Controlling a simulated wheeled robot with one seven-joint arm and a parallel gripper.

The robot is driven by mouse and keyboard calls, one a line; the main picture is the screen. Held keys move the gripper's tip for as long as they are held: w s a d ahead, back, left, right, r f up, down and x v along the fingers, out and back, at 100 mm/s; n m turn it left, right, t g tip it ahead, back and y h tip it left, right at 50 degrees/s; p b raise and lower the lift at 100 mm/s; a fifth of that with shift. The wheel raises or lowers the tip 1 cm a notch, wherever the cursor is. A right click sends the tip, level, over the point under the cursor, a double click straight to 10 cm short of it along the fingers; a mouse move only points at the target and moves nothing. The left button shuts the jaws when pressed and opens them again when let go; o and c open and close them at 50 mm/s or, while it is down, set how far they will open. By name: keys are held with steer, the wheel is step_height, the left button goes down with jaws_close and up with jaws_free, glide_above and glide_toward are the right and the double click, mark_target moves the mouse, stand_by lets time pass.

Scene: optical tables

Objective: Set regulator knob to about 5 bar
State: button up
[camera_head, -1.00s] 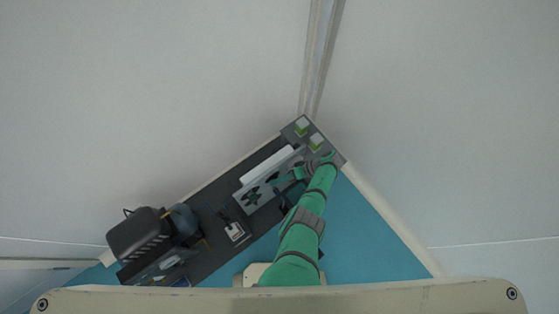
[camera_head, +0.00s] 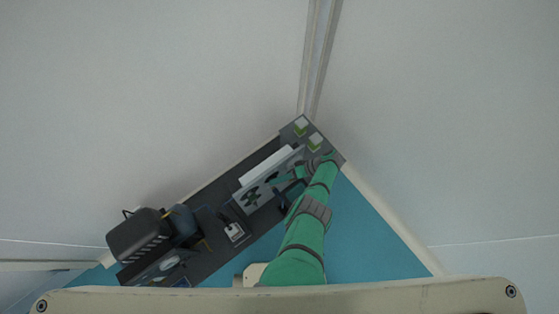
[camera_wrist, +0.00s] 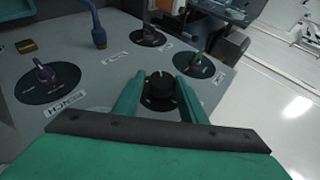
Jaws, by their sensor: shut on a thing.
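In the wrist view my gripper (camera_wrist: 160,90) has its two green fingers on either side of a round black knob (camera_wrist: 159,89) with a white mark on top, and it is shut on this knob. The knob sits on a grey panel (camera_wrist: 115,75) with several round black dials. I cannot read any pressure value or the label by this knob. In the head view my green arm reaches to the panel (camera_head: 247,197), and my gripper (camera_head: 285,179) is too small there to show detail.
Other controls stand close by: a purple-tipped one (camera_wrist: 45,72), a green-tipped one (camera_wrist: 196,60) and a blue upright fitting (camera_wrist: 97,32). A dark bulky device (camera_head: 137,236) stands on the left end of the dark bench (camera_head: 207,262). Walls rise behind the bench.

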steer(key=shift+d+r+y, duration=0.1)
steer(key=shift+d+y, duration=0.05)
steer(key=shift+y, duration=0.15)
steer(key=shift+c, duration=0.6)
steer(key=o, duration=1)
steer(key=shift+o, duration=0.2)
steer(key=v, duration=1)
steer(key=shift+w+d+r, duration=0.15)
steer(key=shift+d+r, duration=0.1)
steer(key=shift+d, duration=0.05)
